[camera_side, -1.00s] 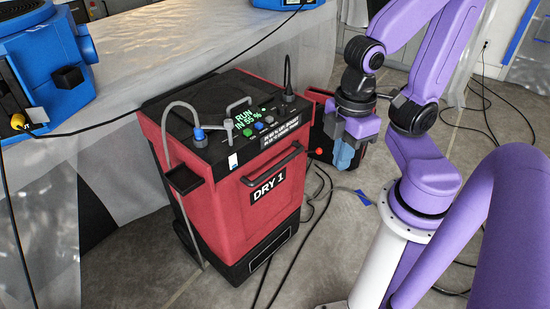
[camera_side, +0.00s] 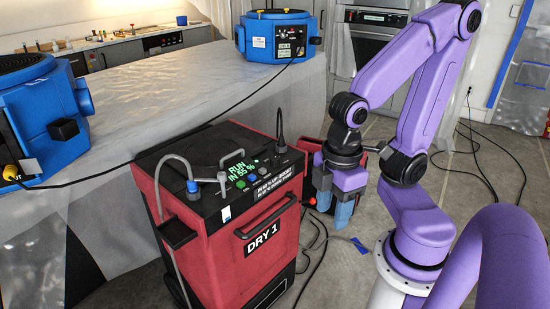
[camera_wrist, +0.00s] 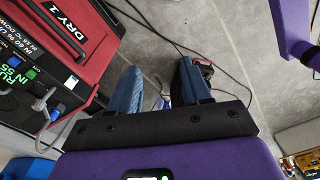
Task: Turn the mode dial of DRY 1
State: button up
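The red and black dryer DRY 1 (camera_side: 215,260) stands left of my gripper (camera_side: 342,215) in the side view; it also shows in the wrist view (camera_wrist: 85,22) at the upper left. Its top has a green-lit display (camera_side: 242,168) reading RUN IN 55 % and small coloured buttons (camera_side: 247,182). A blue-capped fitting (camera_side: 193,187) sits on the top's near left. I cannot tell which control is the mode dial. My gripper's blue fingers (camera_wrist: 158,85) point down beside the dryer, apart, with nothing between them, touching nothing.
A black handle (camera_side: 266,217) crosses the dryer's front. A grey hose (camera_side: 172,165) arches over its left side. Another red unit (camera_side: 312,150) stands behind my gripper. Cables (camera_side: 308,245) lie on the floor. Blue machines (camera_side: 275,35) stand on the plastic-covered surface (camera_side: 150,95).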

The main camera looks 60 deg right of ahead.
jog(key=shift+o, duration=0.4)
jog(key=w+a+r+m, duration=0.2)
jog(key=w+m, duration=0.2)
jog(key=w, duration=0.3)
jog(key=shift+a+g, duration=0.15)
jog(key=shift+g, duration=0.15)
jog(key=w+d+r+m+g, duration=0.1)
jog(key=w+d+r+m, duration=0.15)
jog(key=w+m, duration=0.95)
jog(key=w+d+y, duration=0.1)
jog(key=w+d, duration=0.4)
jog(key=w, duration=0.5)
jog(key=m+y, duration=0.2)
jog(key=m, duration=0.8)
send_over(275, 158)
jog(key=w+a, duration=0.1)
jog(key=w, duration=0.2)
notch_tip(275, 158, down, 4)
jog(key=r, duration=0.1)
jog(key=s+d+f+m+t+y, duration=0.1)
jog(key=s+d+f+m, duration=0.2)
jog(key=d, duration=0.5)
jog(key=shift+m, duration=0.3)
jog(key=x, duration=1.6)
jog(key=shift+w+a+f, duration=0.2)
jog(key=shift+a, duration=0.1)
